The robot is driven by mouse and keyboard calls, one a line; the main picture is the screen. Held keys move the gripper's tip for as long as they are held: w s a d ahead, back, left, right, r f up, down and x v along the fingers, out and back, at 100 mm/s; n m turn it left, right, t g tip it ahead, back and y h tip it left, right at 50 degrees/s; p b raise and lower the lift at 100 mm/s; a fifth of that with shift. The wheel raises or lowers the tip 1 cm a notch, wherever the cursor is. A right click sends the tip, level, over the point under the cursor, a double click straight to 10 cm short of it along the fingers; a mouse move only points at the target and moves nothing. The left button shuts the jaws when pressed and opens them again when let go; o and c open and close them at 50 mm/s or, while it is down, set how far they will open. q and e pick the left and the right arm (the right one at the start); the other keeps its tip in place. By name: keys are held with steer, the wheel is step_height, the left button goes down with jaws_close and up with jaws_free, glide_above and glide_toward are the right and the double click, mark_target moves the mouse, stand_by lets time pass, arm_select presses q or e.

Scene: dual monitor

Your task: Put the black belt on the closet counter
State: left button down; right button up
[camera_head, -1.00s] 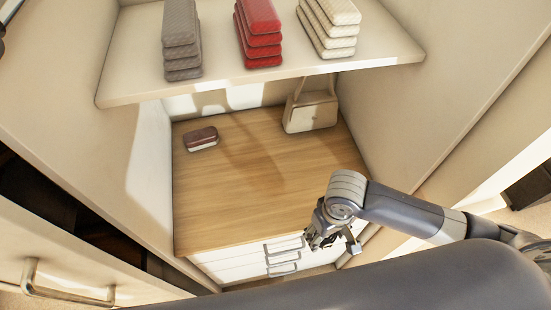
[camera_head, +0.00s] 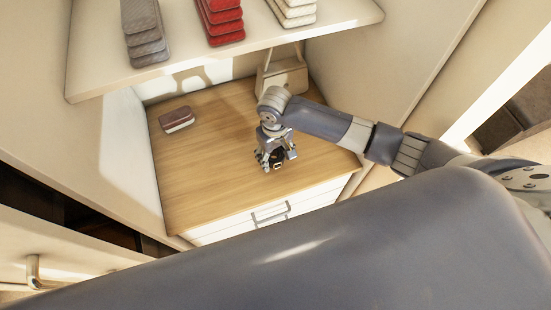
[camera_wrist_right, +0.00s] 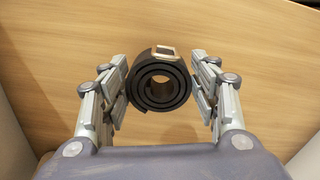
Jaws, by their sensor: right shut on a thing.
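The black belt (camera_wrist_right: 158,85) is a tight coil with a metal buckle on its top side in the right wrist view. My right gripper (camera_head: 275,164) is shut on the belt, with a finger on either side of the coil; its fingers also show in the wrist view (camera_wrist_right: 160,92). In the head view the gripper is over the front right part of the wooden closet counter (camera_head: 215,165). The belt is small and mostly hidden by the fingers there. I cannot tell whether it touches the wood. My left gripper is out of view.
A dark red and white item (camera_head: 177,119) lies at the counter's back left. A beige handbag (camera_head: 285,78) stands at the back right, behind my arm. A shelf (camera_head: 190,68) with folded stacks overhangs the counter's rear.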

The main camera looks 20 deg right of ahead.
mark_target(275, 160)
step_height(275, 160, down, 2)
steer(key=shift+f+p, duration=0.25)
steer(key=shift+p, duration=0.1)
steer(key=shift+s+f, duration=0.1)
steer(key=shift+f, duration=0.35)
steer(key=o, duration=1.1)
steer(key=shift+f, duration=0.1)
steer(key=shift+r, duration=0.2)
step_height(275, 160, up, 12)
steer(key=shift+f+b, duration=0.1)
steer(key=shift+b, duration=0.55)
